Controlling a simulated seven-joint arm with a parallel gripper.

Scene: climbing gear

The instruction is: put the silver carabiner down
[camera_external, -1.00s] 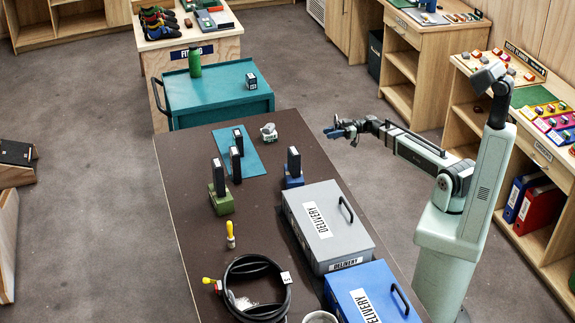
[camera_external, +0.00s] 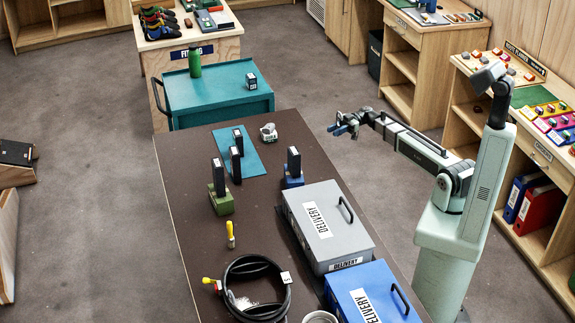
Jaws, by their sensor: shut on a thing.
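My gripper (camera_external: 340,131) is in the air off the right edge of the dark brown table (camera_external: 185,200), near its far end. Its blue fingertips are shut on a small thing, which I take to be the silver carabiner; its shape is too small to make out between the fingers. No other silver carabiner can be made out for sure. A small pale grey object (camera_external: 268,132) sits on the table's far right part, apart from my gripper, and its kind is unclear.
Near it are a blue mat (camera_external: 253,160), dark upright blocks, a green stand (camera_external: 221,203) and a blue stand (camera_external: 292,181). Grey (camera_external: 325,232) and blue (camera_external: 372,290) delivery boxes fill the right side. A teal trolley (camera_external: 218,92) stands beyond. The table's left side is largely bare.

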